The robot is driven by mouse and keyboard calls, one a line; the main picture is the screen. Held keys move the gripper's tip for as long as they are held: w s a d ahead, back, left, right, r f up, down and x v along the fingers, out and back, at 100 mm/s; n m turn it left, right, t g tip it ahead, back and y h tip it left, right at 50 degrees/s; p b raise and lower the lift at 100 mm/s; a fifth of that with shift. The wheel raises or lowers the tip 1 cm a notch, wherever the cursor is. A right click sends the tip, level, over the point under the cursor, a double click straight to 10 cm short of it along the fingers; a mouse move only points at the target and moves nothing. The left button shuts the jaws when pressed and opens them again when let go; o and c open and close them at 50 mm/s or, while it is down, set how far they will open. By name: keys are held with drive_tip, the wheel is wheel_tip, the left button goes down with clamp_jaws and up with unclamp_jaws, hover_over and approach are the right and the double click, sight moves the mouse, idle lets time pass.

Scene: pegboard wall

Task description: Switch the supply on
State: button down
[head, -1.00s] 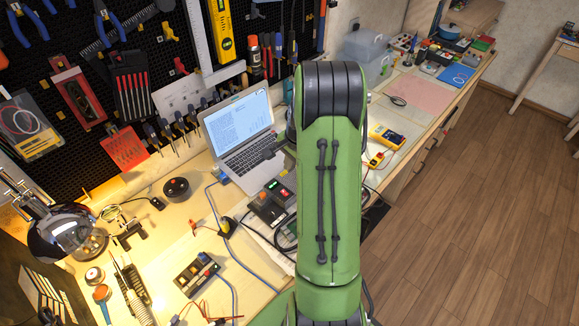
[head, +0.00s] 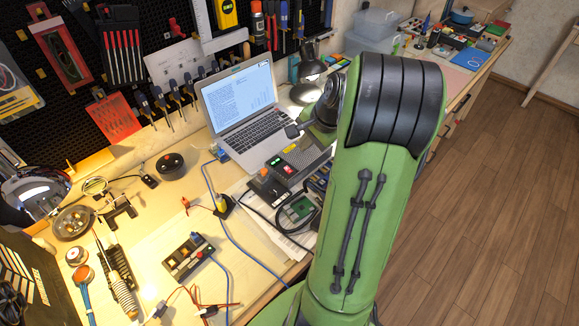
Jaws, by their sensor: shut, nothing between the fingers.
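The supply (head: 303,158) is a dark grey box on the bench in front of the laptop. Its front has a small green-lit patch (head: 274,161) and a red one beside it. I cannot tell the switch position at this size. My gripper (head: 292,131) shows as a small dark tip left of my green arm, shut and empty. In the picture it lies just above the supply, over the laptop's right front corner. I cannot tell whether it touches anything. My arm hides the bench to the right of the supply.
The open laptop (head: 240,105) stands behind the supply. A small dark box with buttons (head: 187,257) and blue and red leads lies at the front. A green circuit board (head: 300,208) and black cables lie before the supply. A desk lamp (head: 312,68) stands behind my arm.

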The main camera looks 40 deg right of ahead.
sight(286, 167)
drive_tip(key=b+x, duration=0.4)
drive_tip(key=x, duration=1)
drive_tip(key=shift+w, duration=0.1)
